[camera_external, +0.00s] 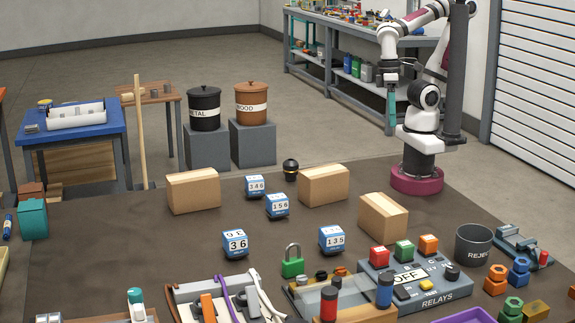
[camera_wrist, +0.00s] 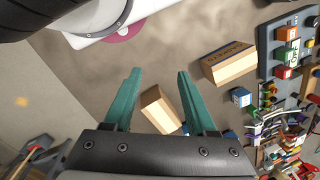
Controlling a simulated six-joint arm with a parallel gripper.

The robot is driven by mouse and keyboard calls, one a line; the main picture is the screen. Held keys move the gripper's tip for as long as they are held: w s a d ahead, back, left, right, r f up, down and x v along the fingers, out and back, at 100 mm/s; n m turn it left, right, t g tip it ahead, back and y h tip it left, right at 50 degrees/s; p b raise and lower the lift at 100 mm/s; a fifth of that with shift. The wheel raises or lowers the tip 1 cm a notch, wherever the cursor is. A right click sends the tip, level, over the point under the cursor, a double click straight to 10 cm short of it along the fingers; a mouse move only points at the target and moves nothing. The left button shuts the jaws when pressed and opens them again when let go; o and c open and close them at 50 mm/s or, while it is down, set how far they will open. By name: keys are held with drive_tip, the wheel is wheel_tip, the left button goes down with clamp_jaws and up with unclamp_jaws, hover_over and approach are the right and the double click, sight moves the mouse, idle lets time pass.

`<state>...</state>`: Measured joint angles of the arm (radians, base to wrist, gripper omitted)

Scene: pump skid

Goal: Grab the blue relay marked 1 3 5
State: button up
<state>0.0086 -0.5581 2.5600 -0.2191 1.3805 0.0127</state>
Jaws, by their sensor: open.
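The blue relay marked 1 3 5 (camera_external: 332,239) stands on the brown table, right of the middle in the external view, left of a cardboard box. My gripper (camera_external: 391,118) hangs high near my arm's base, well behind and above the relay. In the wrist view its two teal fingers (camera_wrist: 157,72) are apart with nothing held between them. A blue block (camera_wrist: 241,97) lies right of the fingers there; its marking is too small to read, so I cannot tell which relay it is.
Other blue relays are marked 3 4 6 (camera_external: 256,187), 1 5 6 (camera_external: 277,206) and 3 6 (camera_external: 236,244). Cardboard boxes (camera_external: 383,217) (camera_external: 323,185) (camera_external: 193,190) stand around them. A green padlock (camera_external: 292,266), the RELAYS panel (camera_external: 436,286) and the REJECT bin (camera_external: 473,246) are nearby.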

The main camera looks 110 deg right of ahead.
drive_tip(key=o, duration=0.6)
drive_tip(key=w+a+f+m+g+y, duration=0.1)
drive_tip(key=w+a+m+y, duration=0.3)
drive_tip(key=w, duration=0.4)
drive_tip(key=w+a+f+m+g+y, duration=0.1)
drive_tip(key=w+a+f+m+y, duration=0.15)
drive_tip(key=w+a, duration=0.45)
drive_tip(key=m+t+y, duration=0.3)
drive_tip(key=m+y, duration=0.2)
drive_tip(key=m, duration=0.2)
approach(335, 241)
drive_tip(key=shift+n, duration=0.25)
drive_tip(key=x, duration=1)
drive_tip(key=shift+a, duration=0.15)
